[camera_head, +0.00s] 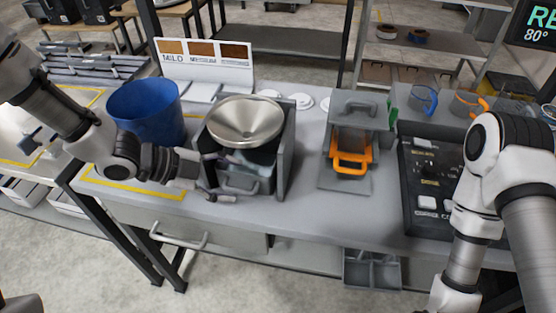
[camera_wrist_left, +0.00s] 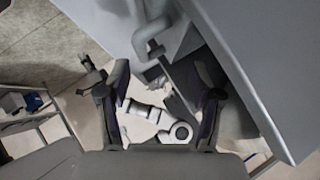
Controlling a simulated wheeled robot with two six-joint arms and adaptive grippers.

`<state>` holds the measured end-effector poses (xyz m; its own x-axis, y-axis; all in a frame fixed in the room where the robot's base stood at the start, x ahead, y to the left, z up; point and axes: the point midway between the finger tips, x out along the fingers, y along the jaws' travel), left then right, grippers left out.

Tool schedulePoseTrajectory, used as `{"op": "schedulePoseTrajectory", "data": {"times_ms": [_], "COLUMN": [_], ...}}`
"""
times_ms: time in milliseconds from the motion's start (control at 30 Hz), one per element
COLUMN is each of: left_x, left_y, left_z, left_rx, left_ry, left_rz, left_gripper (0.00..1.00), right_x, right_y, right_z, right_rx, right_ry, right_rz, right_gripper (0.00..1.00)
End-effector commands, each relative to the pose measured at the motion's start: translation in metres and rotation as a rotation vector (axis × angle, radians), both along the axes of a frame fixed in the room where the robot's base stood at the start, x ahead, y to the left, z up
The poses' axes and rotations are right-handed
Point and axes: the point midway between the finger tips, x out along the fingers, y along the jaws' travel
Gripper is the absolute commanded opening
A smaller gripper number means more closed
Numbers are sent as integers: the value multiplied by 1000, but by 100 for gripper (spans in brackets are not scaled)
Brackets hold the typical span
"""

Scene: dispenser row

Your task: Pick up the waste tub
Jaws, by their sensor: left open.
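A grey tub with a front handle (camera_head: 238,184) sits below a steel funnel (camera_head: 245,121) in a grey stand (camera_head: 284,160), in the head view; I take it for the waste tub. Dark contents show at its top. My left gripper (camera_head: 218,194) comes in from the left at the tub's front, close to the handle. In the left wrist view my left gripper (camera_wrist_left: 162,88) is open, with nothing between its fingers. A grey handle (camera_wrist_left: 155,38) shows just beyond the fingertips there; contact cannot be told. My right arm is at the right in the head view; its gripper is hidden.
A blue bucket (camera_head: 147,112) stands left of the stand, behind my left arm. An orange-handled dispenser (camera_head: 352,154) and a black control panel (camera_head: 428,180) are to the right. The grey bench top (camera_head: 305,205) is clear in front of the dispenser.

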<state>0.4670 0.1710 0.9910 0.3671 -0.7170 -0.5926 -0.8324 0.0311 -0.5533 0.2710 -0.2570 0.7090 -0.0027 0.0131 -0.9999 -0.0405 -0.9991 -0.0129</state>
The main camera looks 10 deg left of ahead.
Motion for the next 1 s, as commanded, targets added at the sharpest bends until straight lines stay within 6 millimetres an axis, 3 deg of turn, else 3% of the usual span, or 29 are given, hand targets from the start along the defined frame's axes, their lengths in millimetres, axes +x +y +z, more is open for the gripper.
{"op": "schedulePoseTrajectory", "data": {"times_ms": [533, 800, 867, 1000], "left_x": [22, 26, 26, 25], "left_y": [-51, -56, -56, -56], "left_z": [-44, -48, -48, -48], "left_rx": [5, 0, 0, 0], "left_ry": [3, 0, 0, 1], "left_rz": [-4, 0, 0, -1], "left_gripper": [65, 65, 47, 0], "right_x": [0, 0, 0, 0], "right_y": [0, 0, 0, 0], "right_z": [0, -1, -1, -1], "right_rx": [0, 0, 0, 0], "right_ry": [1, 1, 1, 1], "right_rz": [1, 1, 1, 1], "right_gripper": [40, 40, 40, 40]}}
